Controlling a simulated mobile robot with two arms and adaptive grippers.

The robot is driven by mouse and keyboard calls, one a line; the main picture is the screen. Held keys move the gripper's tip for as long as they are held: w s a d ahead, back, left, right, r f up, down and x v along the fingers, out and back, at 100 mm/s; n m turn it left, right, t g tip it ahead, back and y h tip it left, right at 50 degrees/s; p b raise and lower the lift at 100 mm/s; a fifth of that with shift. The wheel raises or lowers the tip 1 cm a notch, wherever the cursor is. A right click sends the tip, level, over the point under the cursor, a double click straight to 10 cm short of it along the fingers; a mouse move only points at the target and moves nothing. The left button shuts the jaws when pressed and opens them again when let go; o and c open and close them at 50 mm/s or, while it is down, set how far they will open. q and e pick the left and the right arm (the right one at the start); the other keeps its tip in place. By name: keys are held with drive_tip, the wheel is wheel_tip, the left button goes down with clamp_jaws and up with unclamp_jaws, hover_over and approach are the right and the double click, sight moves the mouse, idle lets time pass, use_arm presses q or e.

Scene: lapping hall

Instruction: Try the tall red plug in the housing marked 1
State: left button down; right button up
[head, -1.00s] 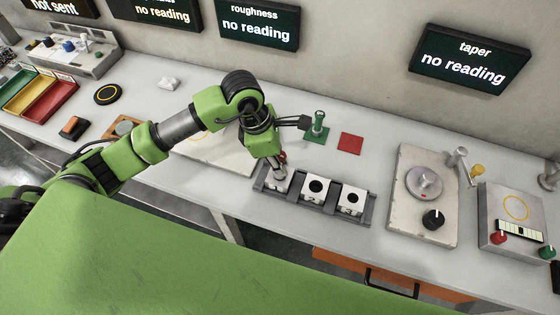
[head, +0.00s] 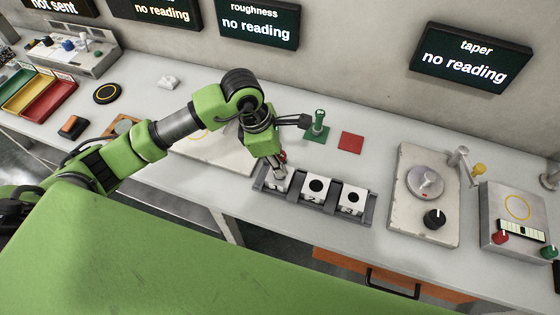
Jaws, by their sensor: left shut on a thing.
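My left gripper (head: 281,170) points down over the leftmost white housing (head: 272,181) in the dark rack. It is shut on the red plug (head: 283,156), of which only a small bit of red shows between the fingers. The gripper and plug cover this housing's bore, so I cannot tell how far the plug is in. Two more white housings with dark round bores, the middle one (head: 316,189) and the right one (head: 351,201), stand beside it. I cannot read the housings' marks. My right gripper is not in view.
A tall green plug (head: 319,123) stands on a green square behind the rack (head: 367,215). The red square (head: 350,143) beside it is bare. A lapping plate machine (head: 425,182) stands to the right, colored trays (head: 48,98) at far left.

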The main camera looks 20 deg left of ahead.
sight(283, 154)
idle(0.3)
use_arm(q)
drive_tip(key=shift+b, duration=0.3)
idle(0.7)
drive_tip(key=shift+f, duration=0.3)
idle(1.0)
drive_tip(key=shift+r, duration=0.55)
drive_tip(key=shift+r+p, duration=1.6)
drive_tip(key=shift+r, duration=1.4)
